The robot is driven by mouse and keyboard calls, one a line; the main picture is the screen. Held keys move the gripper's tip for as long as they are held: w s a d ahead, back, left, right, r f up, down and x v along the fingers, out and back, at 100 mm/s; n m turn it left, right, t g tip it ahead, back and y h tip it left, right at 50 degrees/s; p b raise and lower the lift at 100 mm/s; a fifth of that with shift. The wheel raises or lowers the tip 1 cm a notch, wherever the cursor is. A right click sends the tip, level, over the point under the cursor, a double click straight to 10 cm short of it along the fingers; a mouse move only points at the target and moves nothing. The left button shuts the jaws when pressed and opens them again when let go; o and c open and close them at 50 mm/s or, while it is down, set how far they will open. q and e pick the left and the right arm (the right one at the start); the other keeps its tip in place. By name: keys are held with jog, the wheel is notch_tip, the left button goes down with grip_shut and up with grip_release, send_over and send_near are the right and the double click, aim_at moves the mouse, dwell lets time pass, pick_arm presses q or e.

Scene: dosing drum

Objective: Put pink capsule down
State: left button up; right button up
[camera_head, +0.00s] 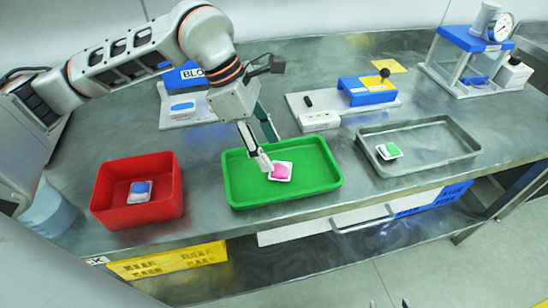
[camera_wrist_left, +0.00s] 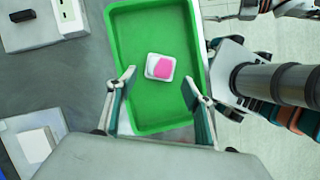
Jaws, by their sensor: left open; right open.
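The pink capsule (camera_head: 281,171) lies on its small white square base in the green tray (camera_head: 325,184), near the tray's middle. It also shows in the left wrist view (camera_wrist_left: 161,68), resting on the tray floor. My left gripper (camera_head: 268,155) is over the green tray, close by the capsule. In the left wrist view its two fingers (camera_wrist_left: 158,78) are spread wide apart with nothing between them, and the capsule lies just beyond the fingertips.
A red bin (camera_head: 107,195) with a blue-and-white capsule (camera_head: 140,189) stands at left. A grey metal tray (camera_head: 440,158) with a green-and-white capsule (camera_head: 389,151) stands at right. Blue-topped devices (camera_head: 368,91) and a gauge press (camera_head: 470,39) stand behind. Bare table lies between the containers.

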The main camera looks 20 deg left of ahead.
pick_arm(q)
jog(key=v, duration=0.7)
dwell(0.4)
